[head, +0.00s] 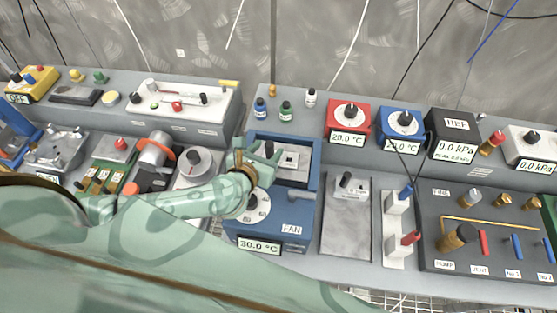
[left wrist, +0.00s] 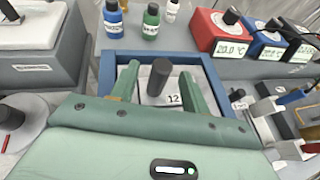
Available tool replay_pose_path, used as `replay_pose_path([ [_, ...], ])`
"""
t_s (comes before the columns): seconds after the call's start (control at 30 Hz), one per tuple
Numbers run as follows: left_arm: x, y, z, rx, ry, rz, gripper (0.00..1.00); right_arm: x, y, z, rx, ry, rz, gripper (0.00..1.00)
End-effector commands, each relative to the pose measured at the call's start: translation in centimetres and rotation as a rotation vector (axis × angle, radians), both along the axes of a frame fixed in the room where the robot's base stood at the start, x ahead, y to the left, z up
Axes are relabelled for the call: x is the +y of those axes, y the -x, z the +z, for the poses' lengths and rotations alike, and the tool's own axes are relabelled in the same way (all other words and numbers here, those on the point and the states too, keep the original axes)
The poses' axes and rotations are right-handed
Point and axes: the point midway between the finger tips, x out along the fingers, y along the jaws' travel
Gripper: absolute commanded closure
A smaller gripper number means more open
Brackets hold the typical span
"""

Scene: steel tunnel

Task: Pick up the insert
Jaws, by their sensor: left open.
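The insert is a pale block with a dark upright peg (left wrist: 160,76) and a label reading 12. It sits inside the blue-framed well of the fan unit (head: 310,185). In the head view the insert (head: 291,159) shows just right of my left gripper (head: 260,157). My left gripper is open. In the left wrist view its two green fingers (left wrist: 159,84) stand on either side of the peg, with gaps showing between peg and fingers. The lower part of the insert is hidden by the gripper body. My right gripper is not in view.
Small blue (head: 261,109) and green (head: 286,111) bottles stand behind the well. Red (head: 348,119) and blue (head: 401,124) temperature units are to the right.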

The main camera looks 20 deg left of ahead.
Motion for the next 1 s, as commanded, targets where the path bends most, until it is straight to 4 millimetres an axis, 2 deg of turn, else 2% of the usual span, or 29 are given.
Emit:
replay_pose_path([
  [0.1, 0.0, -2.2, -0.4, -0.004, 0.000, 0.002, 0.54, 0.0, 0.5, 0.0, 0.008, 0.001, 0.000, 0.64],
  [0.2, 0.0, -3.2, -1.0, -0.002, -0.001, 0.001, 0.54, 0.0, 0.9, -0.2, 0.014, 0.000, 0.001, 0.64],
  [0.47, 0.0, -3.6, -1.2, -0.001, 0.001, 0.000, 0.54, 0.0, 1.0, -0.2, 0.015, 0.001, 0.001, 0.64],
  [0.5, 0.0, -3.6, -1.2, -0.001, 0.001, 0.000, 0.59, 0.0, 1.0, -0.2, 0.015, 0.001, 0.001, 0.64],
  [0.63, 0.0, -3.6, -1.1, -0.001, 0.001, 0.000, 0.95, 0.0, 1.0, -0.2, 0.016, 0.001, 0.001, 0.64],
  [0.67, 0.0, -3.6, -1.1, -0.001, 0.001, 0.000, 1.00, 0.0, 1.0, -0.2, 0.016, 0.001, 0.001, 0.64],
  [1.0, 0.0, -3.7, -1.0, -0.003, 0.001, 0.000, 1.00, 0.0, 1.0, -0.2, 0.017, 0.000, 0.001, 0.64],
])
